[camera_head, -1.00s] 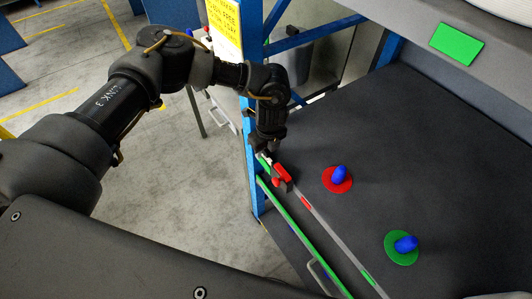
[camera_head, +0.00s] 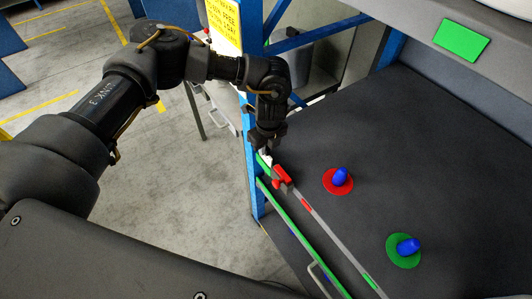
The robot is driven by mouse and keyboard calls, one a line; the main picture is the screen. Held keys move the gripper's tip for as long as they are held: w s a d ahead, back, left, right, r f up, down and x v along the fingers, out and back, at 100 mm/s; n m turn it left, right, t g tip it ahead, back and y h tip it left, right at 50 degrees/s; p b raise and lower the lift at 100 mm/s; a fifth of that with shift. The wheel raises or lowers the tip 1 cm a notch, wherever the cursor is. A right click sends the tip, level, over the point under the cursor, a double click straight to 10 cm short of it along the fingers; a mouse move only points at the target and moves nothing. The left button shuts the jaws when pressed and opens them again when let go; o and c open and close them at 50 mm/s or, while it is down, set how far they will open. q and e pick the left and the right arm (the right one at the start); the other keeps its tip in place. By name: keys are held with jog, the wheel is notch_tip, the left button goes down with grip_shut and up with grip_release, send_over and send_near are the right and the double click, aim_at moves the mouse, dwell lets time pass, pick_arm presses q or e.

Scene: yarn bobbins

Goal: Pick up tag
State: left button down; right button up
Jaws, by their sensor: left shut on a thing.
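My left gripper (camera_head: 281,179) reaches down to the left edge of the dark work surface. It is shut on a small red piece, which looks like the tag (camera_head: 283,174). Dark fingertips show around the red piece, and a small white part shows just above it. The fingers partly hide the tag, and I cannot tell whether it touches the edge strip below. My right gripper is not in view.
A blue peg on a red disc (camera_head: 331,187) and another on a green disc (camera_head: 396,258) stand on the dark surface (camera_head: 430,150). A grey edge strip carries red and green marks. A blue post (camera_head: 252,150) rises beside my arm. A green rectangle (camera_head: 461,40) is on the upper ledge.

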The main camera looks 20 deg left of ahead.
pick_arm(q)
notch_tip(320, 180, up, 7)
jog(key=b, duration=0.3)
jog(key=shift+r, duration=0.55)
jog(key=shift+f, duration=0.1)
